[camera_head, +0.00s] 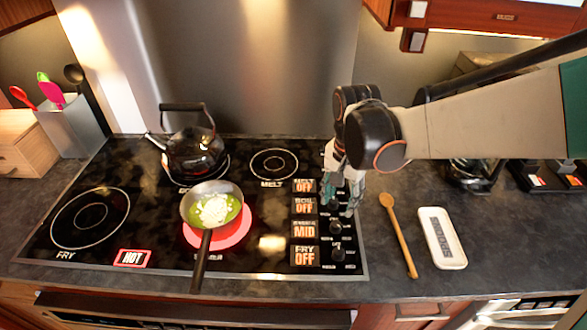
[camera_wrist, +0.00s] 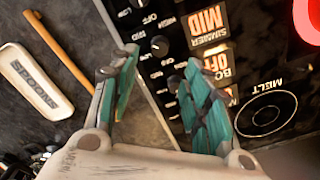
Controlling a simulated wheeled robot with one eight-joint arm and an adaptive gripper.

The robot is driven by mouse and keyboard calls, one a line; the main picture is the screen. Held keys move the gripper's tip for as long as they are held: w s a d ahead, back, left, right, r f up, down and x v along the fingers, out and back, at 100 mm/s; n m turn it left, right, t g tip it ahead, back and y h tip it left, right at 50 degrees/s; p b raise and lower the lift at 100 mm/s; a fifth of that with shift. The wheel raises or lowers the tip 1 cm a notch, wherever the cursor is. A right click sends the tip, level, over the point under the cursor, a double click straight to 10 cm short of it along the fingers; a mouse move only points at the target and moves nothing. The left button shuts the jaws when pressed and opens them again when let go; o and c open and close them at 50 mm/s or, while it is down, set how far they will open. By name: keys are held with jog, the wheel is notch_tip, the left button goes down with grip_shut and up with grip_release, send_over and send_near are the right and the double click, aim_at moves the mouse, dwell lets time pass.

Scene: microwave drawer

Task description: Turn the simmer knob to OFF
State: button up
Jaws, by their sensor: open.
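The simmer knob (camera_head: 336,227) is a small black knob on the cooktop's right strip, beside the orange display (camera_head: 304,230) reading MID. In the wrist view the simmer knob (camera_wrist: 160,46) shows upside down, left of the SIMMER MID display (camera_wrist: 209,25). My gripper (camera_head: 341,203) is over the knob strip, just behind the simmer knob in the head view. In the wrist view my gripper (camera_wrist: 158,66) has its teal fingers spread apart and empty, with the knob beyond and between the tips. They appear apart from the knob. The knobs farther back are largely hidden by my fingers.
A pan (camera_head: 184,210) with food sits on the glowing red burner, its handle toward the front. The fry knob (camera_head: 338,255) is just in front of the simmer knob. A kettle (camera_head: 195,150) stands behind. A wooden spoon (camera_head: 398,235) and white spoon rest (camera_head: 433,212) lie right of the cooktop.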

aim_at(336, 224)
notch_tip(336, 224, down, 10)
jog(key=b, duration=0.2)
jog(key=shift+r+b, duration=0.15)
jog(key=shift+b, duration=0.25)
grip_shut()
